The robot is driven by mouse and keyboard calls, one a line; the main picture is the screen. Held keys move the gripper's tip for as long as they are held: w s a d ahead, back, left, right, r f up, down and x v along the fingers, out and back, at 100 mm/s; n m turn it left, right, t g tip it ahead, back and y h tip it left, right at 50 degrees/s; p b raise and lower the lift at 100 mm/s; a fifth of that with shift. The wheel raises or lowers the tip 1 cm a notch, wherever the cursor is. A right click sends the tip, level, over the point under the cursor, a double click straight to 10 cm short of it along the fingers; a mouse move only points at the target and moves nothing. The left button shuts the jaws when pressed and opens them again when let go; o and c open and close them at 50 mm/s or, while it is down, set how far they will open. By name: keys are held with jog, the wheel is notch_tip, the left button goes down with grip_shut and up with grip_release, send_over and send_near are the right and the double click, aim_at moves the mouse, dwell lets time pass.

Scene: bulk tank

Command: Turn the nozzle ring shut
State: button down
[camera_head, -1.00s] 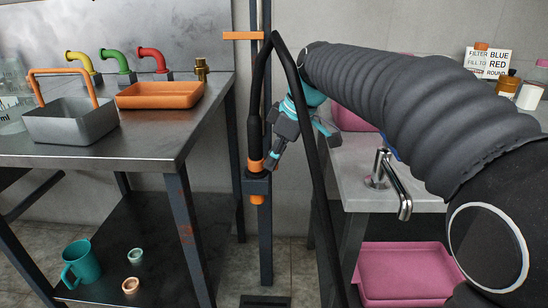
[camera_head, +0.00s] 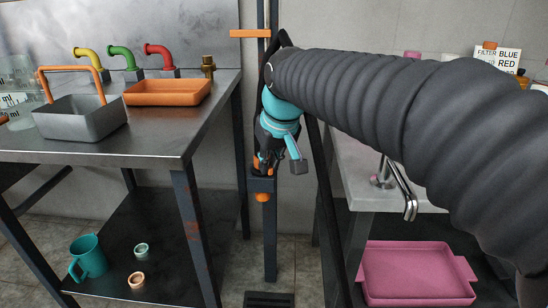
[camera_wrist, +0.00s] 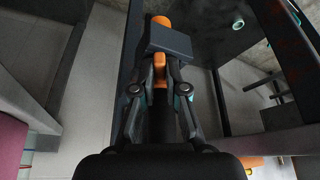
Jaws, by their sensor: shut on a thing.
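The orange nozzle ring (camera_wrist: 160,68) sits on the black hose nozzle, just above a dark bracket (camera_wrist: 170,42) on a post. In the head view only a bit of the ring (camera_head: 257,167) shows past my gripper. An orange nozzle tip (camera_head: 262,197) sticks out under the bracket; it also shows in the wrist view (camera_wrist: 161,21). My gripper (camera_head: 264,160) reaches down to the nozzle just above the bracket. In the wrist view my gripper (camera_wrist: 160,76) has its two fingers on either side of the ring, shut on it. The ring's turned position cannot be read.
A steel table (camera_head: 150,150) with an orange tray (camera_head: 168,92) and a grey basket (camera_head: 80,118) stands left of the post. A counter with a metal lever (camera_head: 398,185) stands right. A pink tray (camera_head: 418,272) is low right. A floor drain (camera_head: 268,299) lies below.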

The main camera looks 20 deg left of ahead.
jog(key=shift+s+a+m+t+h, duration=0.25)
jog(key=shift+a+m+t+h, duration=0.05)
jog(key=shift+m, duration=0.8)
dwell(0.4)
jog(key=c, duration=1.2)
grip_release()
jog(key=v, duration=1.2)
jog(key=shift+w, duration=0.1)
